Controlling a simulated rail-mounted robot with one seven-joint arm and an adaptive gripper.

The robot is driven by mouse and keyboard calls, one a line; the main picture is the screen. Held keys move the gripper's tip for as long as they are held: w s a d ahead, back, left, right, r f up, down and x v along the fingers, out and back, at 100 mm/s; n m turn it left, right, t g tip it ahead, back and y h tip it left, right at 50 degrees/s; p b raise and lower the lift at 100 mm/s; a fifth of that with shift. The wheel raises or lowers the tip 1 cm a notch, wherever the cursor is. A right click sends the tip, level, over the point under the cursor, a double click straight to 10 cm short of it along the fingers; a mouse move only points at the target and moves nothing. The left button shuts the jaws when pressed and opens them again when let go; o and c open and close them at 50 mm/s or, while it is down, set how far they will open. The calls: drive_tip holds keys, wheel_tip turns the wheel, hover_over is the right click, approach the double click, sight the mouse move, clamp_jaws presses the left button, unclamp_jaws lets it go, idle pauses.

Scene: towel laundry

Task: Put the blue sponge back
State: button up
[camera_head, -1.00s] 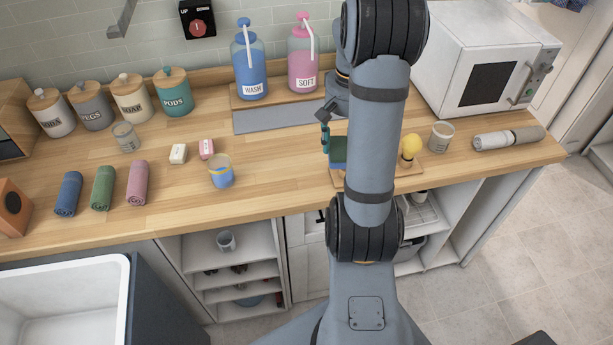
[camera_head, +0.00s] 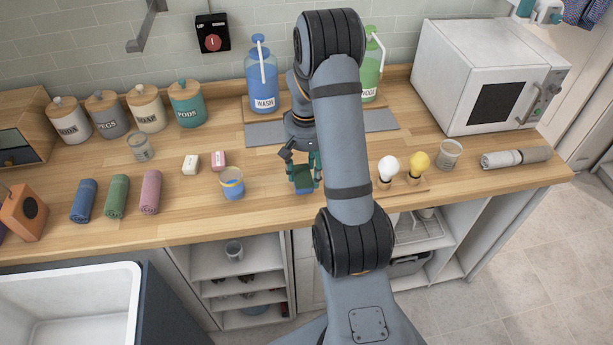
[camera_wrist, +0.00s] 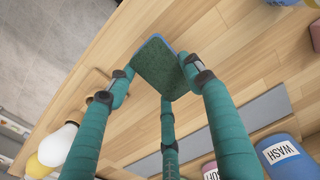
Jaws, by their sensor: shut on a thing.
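The blue sponge (camera_head: 304,180) is in my gripper (camera_head: 304,172) over the counter, left of my forearm. In the wrist view the sponge (camera_wrist: 160,66) shows a dark green scouring face and a thin blue edge. My gripper (camera_wrist: 157,76) has teal fingers closed around the sponge's sides, with a third finger near its lower edge. The sponge appears held above the bare wood, but the exact gap is unclear. A wooden board (camera_head: 414,189) with bulbs is to the right, partly hidden by my arm.
A blue-and-yellow cup (camera_head: 232,187) stands left of the sponge. White bulb (camera_head: 387,168), yellow bulb (camera_head: 419,162) and glass (camera_head: 449,154) stand right.

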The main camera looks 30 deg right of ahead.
sight(307, 174)
drive_tip(key=shift+o, duration=0.2)
drive_tip(key=shift+f, duration=1.55)
drive_tip(key=shift+s, duration=0.1)
drive_tip(key=shift+c, duration=0.2)
drive_tip(key=shift+f, duration=0.15)
drive_tip(key=o, duration=1.1)
drive_tip(key=shift+c, duration=0.2)
drive_tip(key=shift+o, duration=0.4)
wheel_tip(307, 174, up, 12)
drive_tip(key=shift+r, duration=0.2)
